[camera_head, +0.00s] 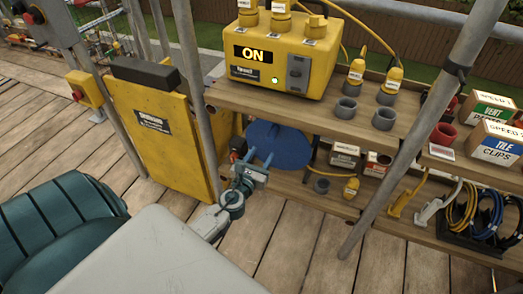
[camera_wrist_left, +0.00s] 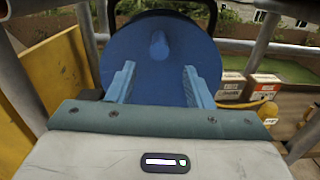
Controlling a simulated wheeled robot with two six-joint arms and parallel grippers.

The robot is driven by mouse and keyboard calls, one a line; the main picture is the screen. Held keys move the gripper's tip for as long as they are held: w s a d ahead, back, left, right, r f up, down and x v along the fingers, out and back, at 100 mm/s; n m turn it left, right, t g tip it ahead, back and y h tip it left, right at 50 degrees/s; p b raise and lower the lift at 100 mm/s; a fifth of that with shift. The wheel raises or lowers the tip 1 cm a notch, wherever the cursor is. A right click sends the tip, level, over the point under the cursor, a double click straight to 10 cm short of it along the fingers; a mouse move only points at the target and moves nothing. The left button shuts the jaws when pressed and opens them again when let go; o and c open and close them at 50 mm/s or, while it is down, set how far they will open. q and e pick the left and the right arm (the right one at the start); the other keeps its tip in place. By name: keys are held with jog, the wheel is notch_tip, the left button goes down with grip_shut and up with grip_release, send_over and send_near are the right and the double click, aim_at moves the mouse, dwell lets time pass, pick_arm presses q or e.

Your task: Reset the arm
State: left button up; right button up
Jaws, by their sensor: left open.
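My left gripper (camera_head: 258,164) is low in the middle of the head view, in front of the shelving. Its two blue fingers are apart, and I see nothing between them. In the left wrist view the open fingers (camera_wrist_left: 159,86) point at a large round blue disc (camera_wrist_left: 160,50) with a small knob in its middle. The disc (camera_head: 287,148) also shows beyond the gripper in the head view, below the upper shelf. Whether the fingertips touch the disc I cannot tell. My right gripper is in neither view.
A yellow power box (camera_head: 290,55) reading ON stands on the wooden shelf (camera_head: 240,99). A yellow cabinet (camera_head: 155,135) is left of the gripper. Grey scaffold poles (camera_head: 427,115) flank the area.

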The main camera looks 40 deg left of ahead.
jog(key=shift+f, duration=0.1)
